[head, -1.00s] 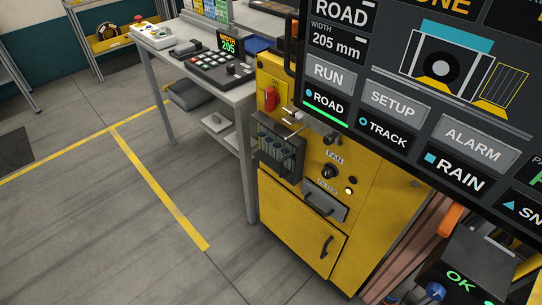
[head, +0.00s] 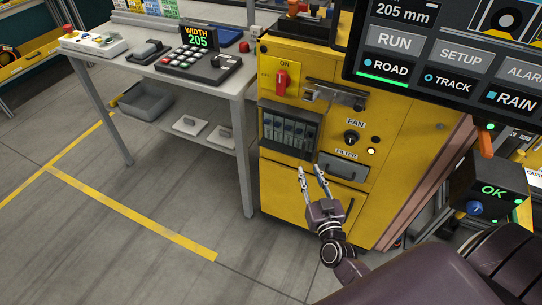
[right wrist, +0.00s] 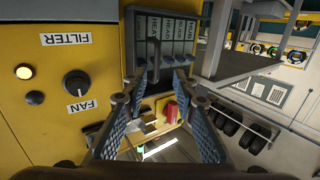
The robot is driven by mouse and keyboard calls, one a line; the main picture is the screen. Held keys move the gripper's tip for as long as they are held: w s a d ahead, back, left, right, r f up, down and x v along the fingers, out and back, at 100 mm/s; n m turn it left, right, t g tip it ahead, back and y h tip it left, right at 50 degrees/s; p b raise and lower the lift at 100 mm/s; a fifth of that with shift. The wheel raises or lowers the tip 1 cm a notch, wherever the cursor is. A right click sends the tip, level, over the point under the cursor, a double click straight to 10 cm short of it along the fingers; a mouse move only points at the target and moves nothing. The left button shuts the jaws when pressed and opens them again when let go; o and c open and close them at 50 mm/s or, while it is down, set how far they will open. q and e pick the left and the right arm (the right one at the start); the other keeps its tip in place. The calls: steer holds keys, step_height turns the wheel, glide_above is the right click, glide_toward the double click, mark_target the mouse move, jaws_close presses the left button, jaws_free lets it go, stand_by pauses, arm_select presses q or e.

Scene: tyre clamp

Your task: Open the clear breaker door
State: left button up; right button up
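The clear breaker door (head: 289,130) is a dark-framed, see-through panel low on the yellow cabinet (head: 395,125). It looks shut, with a row of grey breakers showing behind it. In the right wrist view the door (right wrist: 175,38) appears upside down at the top, with a dark handle (right wrist: 153,62) at its left edge. My right gripper (head: 309,169) is open and empty, just below and in front of the door's lower right corner. In the right wrist view its two fingers (right wrist: 160,82) are spread near the handle, with no clear contact. My left gripper is not in view.
A red switch (head: 281,82) and a metal latch (head: 335,95) sit above the door. The fan knob (head: 351,138) and filter drawer (head: 342,168) are to its right. A grey table (head: 225,83) stands left. A large screen (head: 455,60) covers the upper right.

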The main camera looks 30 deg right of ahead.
mark_target(304, 149)
steer(key=x, duration=0.2)
steer(key=r+x, duration=0.1)
steer(key=x, duration=0.4)
steer(key=shift+s+d+r, duration=0.1)
steer(key=shift+d+r, duration=0.15)
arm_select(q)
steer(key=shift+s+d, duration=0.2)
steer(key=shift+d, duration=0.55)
arm_select(e)
steer(key=shift+w+d, duration=0.2)
steer(key=shift+w, duration=0.35)
steer(key=shift+c, duration=0.7)
steer(key=c, duration=0.5)
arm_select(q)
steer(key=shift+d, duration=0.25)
arm_select(e)
jaws_close()
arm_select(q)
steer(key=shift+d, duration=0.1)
